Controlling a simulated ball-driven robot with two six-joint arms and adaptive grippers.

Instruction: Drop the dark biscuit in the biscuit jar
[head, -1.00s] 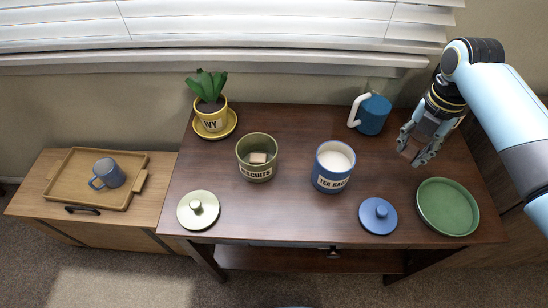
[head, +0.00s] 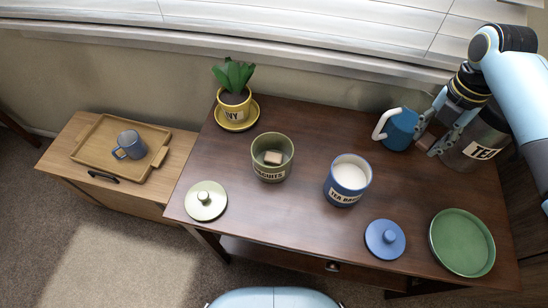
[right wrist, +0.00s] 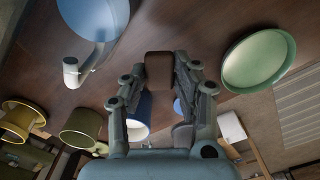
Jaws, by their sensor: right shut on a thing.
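The dark biscuit (right wrist: 159,70) is a brown block between the fingertips of my right gripper (right wrist: 160,76) in the right wrist view. In the head view my right gripper (head: 432,138) is shut on it, above the back right of the desk, beside the blue jug. The biscuit jar (head: 272,170) is an olive-green pot labelled BISCUITS. It stands open left of the desk's middle, with a pale biscuit (head: 273,157) inside. The gripper is well to the right of the jar. My left gripper is out of view.
A blue tea-bag jar (head: 344,190) stands between the biscuit jar and my gripper. A blue jug (head: 401,131), a grey TEA canister (head: 470,158) and a green plate (head: 462,243) are at right. Two lids, green (head: 205,201) and blue (head: 385,239), lie in front.

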